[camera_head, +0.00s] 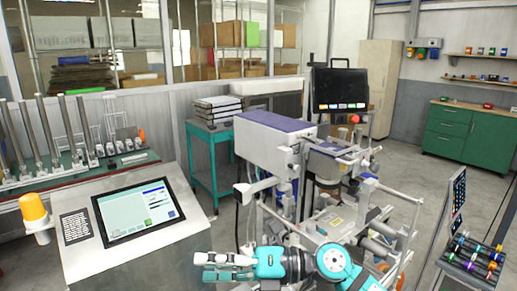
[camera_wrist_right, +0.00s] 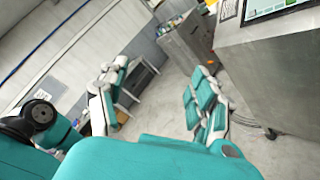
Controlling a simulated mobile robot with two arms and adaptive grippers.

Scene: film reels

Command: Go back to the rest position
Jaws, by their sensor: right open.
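My right gripper (camera_head: 207,266) shows at the bottom middle of the head view, its arm coming in from the lower right. Its fingers point left, beside the lower right side of the grey console (camera_head: 190,236). In the right wrist view the two teal and white fingers (camera_wrist_right: 162,70) stand wide apart, with only floor and background between them. The right gripper is open and empty. My left gripper is not in either view.
The console carries a tilted touchscreen (camera_head: 138,211) and an orange beacon (camera_head: 34,208). A machine with a white box (camera_head: 268,145) and a black monitor (camera_head: 340,89) stands beyond my right arm. A teal table (camera_head: 205,135) stands behind, and a green cabinet (camera_head: 465,134) at right.

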